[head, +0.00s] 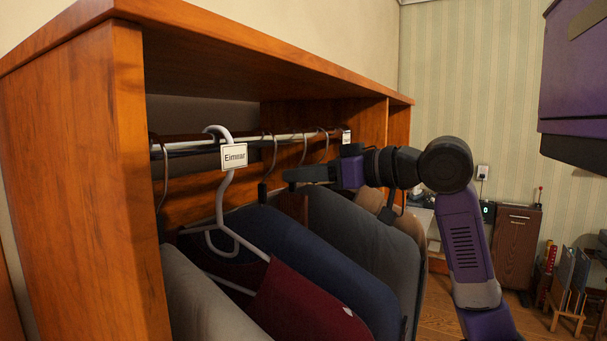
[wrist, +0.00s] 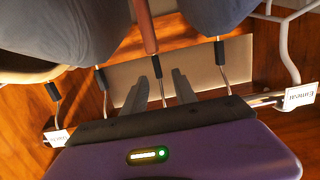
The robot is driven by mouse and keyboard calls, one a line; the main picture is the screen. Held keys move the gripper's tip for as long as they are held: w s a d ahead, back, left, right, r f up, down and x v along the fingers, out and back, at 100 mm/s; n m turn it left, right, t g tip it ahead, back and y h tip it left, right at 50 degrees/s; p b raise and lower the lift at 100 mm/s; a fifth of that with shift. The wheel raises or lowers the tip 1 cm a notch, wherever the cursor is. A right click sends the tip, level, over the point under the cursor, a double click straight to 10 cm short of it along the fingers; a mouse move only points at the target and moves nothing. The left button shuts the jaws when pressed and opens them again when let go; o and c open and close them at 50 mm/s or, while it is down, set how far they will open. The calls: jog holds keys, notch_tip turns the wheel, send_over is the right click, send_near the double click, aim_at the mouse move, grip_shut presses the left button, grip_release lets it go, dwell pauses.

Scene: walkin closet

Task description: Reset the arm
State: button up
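My arm reaches in from the right in the head view, its purple links bent at a dark elbow joint. My gripper (head: 292,180) is inside the wooden wardrobe, close to the hanging rail (head: 190,143) and the hanger hooks. In the wrist view, the two dark fingers (wrist: 167,68) stand apart with a gap between them. A hanger's thin metal hook (wrist: 156,68) shows in line with that gap; I cannot tell whether it lies between the fingers or beyond them. Nothing is seen clamped.
Blue (head: 325,265) and grey (head: 365,240) garments hang nearby. The wooden wardrobe (head: 85,170) encloses the rail. A purple object (head: 575,90) is at upper right.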

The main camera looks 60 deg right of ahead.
jog(key=s+r+b, duration=0.1)
jog(key=s, duration=0.6)
jog(key=shift+s+a, duration=0.2)
jog(key=shift+s, duration=0.1)
jog(key=shift+r, duration=0.1)
